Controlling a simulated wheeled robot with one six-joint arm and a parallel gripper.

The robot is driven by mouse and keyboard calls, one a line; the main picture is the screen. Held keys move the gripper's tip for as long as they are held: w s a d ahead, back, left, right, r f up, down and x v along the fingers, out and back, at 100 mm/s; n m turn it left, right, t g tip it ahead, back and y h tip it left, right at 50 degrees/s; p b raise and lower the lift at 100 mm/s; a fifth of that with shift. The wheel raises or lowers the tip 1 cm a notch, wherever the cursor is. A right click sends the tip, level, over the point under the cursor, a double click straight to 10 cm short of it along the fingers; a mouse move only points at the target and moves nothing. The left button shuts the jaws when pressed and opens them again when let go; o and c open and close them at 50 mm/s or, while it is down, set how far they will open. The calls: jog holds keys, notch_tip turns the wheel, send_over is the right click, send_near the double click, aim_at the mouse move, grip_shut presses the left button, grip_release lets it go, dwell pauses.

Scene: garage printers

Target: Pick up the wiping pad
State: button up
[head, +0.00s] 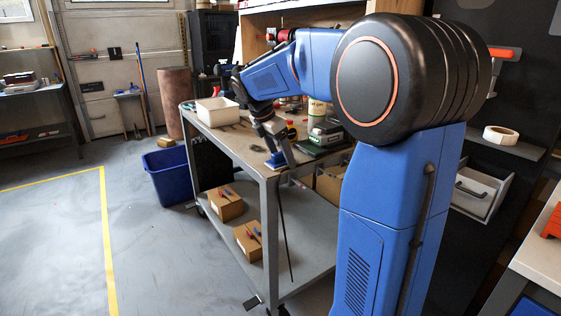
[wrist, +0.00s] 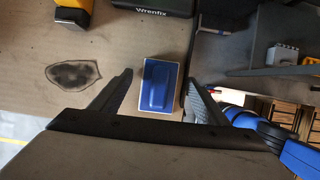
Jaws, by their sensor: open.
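The wiping pad (wrist: 158,86) is a blue block with a pale rim, lying on the cart's top near its edge. It also shows in the head view (head: 276,160), small and partly covered by my gripper (head: 276,143). In the wrist view my gripper (wrist: 159,79) is open, with one dark finger on each side of the pad. The right finger is close to the pad's right side, and a gap shows on the left. The fingers do not visibly grip it. The cart's top (head: 232,138) is grey-brown in the head view.
A dark stain (wrist: 74,75) lies left of the pad. A yellow object (wrist: 72,12) and a black Wrenfix case (wrist: 150,8) are beyond it. The cart's edge is just right of the pad.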

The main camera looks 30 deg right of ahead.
aim_at(281, 152)
jog(key=c, duration=1.1)
jog(key=shift+c, duration=0.2)
notch_tip(281, 152, up, 10)
jog(key=shift+o, duration=0.5)
